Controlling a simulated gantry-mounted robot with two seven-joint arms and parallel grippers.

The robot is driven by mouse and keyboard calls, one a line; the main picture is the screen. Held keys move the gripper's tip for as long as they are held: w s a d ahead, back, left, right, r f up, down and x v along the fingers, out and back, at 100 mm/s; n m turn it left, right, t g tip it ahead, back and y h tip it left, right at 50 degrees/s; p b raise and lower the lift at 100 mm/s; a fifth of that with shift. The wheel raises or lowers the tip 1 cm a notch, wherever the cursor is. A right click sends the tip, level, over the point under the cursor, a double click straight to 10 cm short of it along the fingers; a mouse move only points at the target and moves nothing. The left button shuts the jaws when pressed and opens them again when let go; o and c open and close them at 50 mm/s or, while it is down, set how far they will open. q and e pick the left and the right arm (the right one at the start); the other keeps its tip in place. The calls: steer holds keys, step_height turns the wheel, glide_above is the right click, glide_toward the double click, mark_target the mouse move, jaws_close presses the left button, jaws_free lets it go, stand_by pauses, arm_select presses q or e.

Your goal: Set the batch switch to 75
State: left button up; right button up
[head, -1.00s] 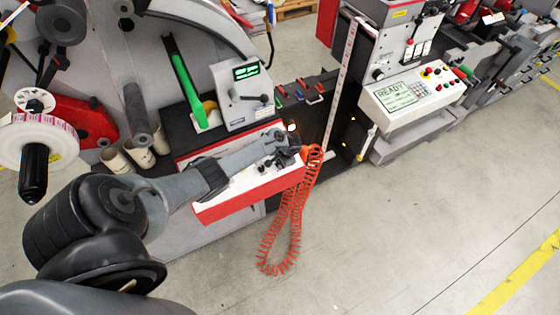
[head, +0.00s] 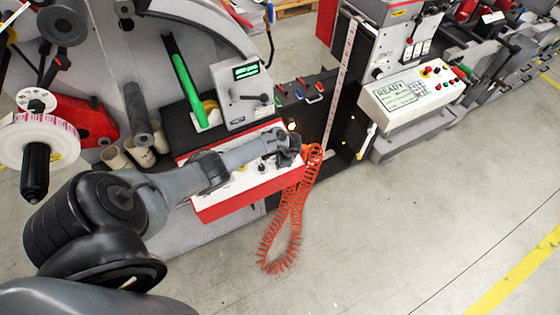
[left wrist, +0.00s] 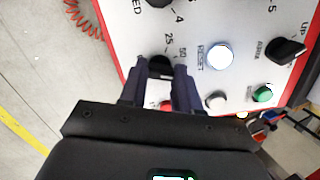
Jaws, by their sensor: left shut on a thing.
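The batch switch (left wrist: 160,66) is a small black knob on the white control panel (left wrist: 205,22), with the printed marks 25 and 50 beside it in the left wrist view. My left gripper (left wrist: 160,74) is shut on this knob, one dark finger on each side. The fingers and gripper body hide the near side of the knob and any mark there, so I cannot tell its setting. In the head view my left gripper (head: 290,150) is at the right end of the red-edged panel (head: 225,205). My right gripper is in neither view.
Around the switch are a lit white RESET button (left wrist: 218,55), a black UP selector (left wrist: 286,50), a green button (left wrist: 262,94) and a pale button (left wrist: 216,100). A coiled orange hose (head: 280,235) hangs at the panel's right end. The floor in front is clear.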

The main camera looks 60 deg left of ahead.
arm_select(q)
steer(key=o, duration=1.1)
steer(key=shift+c, duration=0.2)
steer(key=p+v, duration=0.3)
steer(key=v, duration=0.7)
steer(key=shift+d+r, duration=0.2)
steer(key=shift+r, duration=0.2)
steer(key=shift+s+f, duration=0.1)
